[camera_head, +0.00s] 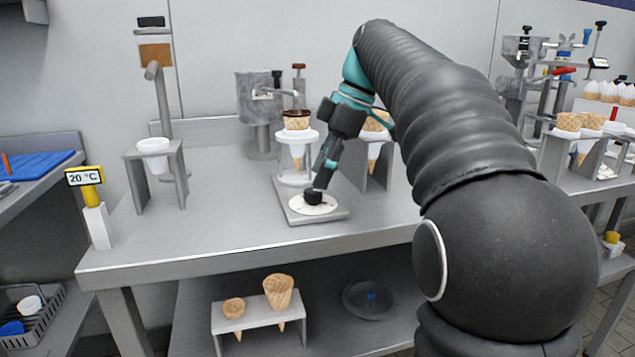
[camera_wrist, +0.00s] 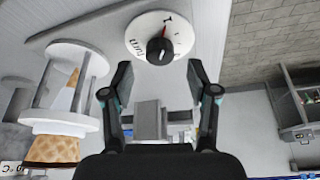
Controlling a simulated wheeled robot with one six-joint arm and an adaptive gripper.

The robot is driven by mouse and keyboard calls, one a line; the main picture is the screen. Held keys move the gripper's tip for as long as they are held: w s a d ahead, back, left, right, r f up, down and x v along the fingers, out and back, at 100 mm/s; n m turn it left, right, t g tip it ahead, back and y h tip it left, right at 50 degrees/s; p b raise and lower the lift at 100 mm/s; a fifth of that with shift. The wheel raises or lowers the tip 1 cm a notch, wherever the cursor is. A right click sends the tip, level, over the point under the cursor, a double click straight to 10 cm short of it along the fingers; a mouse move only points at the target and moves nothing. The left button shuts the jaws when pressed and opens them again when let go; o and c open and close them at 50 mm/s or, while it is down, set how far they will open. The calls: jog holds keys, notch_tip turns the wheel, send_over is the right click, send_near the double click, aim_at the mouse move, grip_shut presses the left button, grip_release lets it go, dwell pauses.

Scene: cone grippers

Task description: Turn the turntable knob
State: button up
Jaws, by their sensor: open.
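The turntable knob (camera_head: 313,198) is small and black, on a white round dial (camera_head: 328,209) set on a grey base plate (camera_head: 340,215) on the metal table. In the wrist view the knob (camera_wrist: 160,50) stands on the white dial (camera_wrist: 146,24) with the word TURN. My gripper (camera_head: 321,180) points down just above the knob; it also shows in the wrist view (camera_wrist: 159,70), open, with one finger on each side and the knob beyond the tips. Whether a finger touches it cannot be told. Behind the dial, the white turntable stand (camera_head: 297,178) holds a chocolate-rimmed cone (camera_head: 296,122).
A grey stand with another cone (camera_head: 374,160) is right behind my gripper. A metal dispenser (camera_head: 258,100) stands at the back. A white cup in a stand (camera_head: 153,147) and a 20 °C display (camera_head: 85,177) are at left. The table's front left is clear.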

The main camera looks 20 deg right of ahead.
jog(key=shift+v, duration=2.1)
